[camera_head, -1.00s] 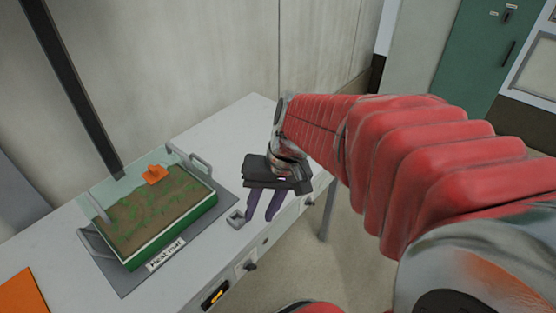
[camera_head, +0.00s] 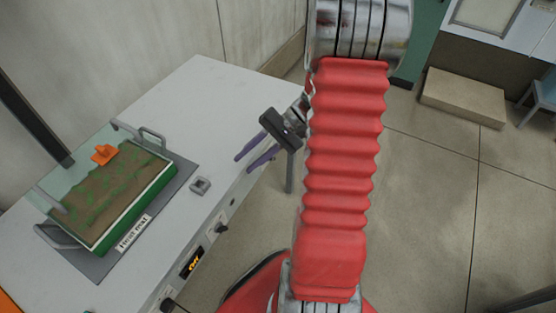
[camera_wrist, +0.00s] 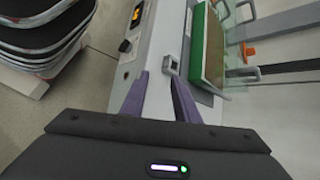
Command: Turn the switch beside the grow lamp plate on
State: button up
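My gripper (camera_head: 244,164) is open and empty, its two purple fingers apart above the front edge of the bench. It also shows in the wrist view (camera_wrist: 159,78), with the bench edge beyond the fingers. On the bench's front face are a dark knob (camera_head: 222,228) in a pale plate, a lit orange display (camera_head: 192,262) and another dark knob (camera_head: 168,304) nearer the bottom edge. The wrist view also shows the display (camera_wrist: 125,46). No grow lamp lettering is readable, so I cannot tell which knob is the named switch. My gripper touches neither knob.
A green tray (camera_head: 138,209) of soil with a clear cover and an orange clip (camera_head: 104,154) stands on a grey mat labelled heat mat. A small grey block (camera_head: 200,185) lies near the bench edge. The bench's far end is clear. A box (camera_head: 463,97) stands at the back right.

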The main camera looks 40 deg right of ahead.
jog(key=s+d+f+m+t, duration=0.1)
jog(key=d+f+m+t, duration=0.55)
jog(key=d+f, duration=0.5)
jog(key=m+t+h, duration=0.4)
jog(key=m+t, duration=0.2)
jog(key=t, duration=0.1)
send_near(274, 159)
jog(key=v, duration=0.6)
jog(key=shift+w+a, duration=0.1)
jog(key=shift+w, duration=0.15)
jog(key=x, duration=1.3)
jog(key=shift+w+a+f, duration=0.1)
jog(key=shift+w, duration=0.2)
jog(key=shift+c, duration=0.4)
grip_shut()
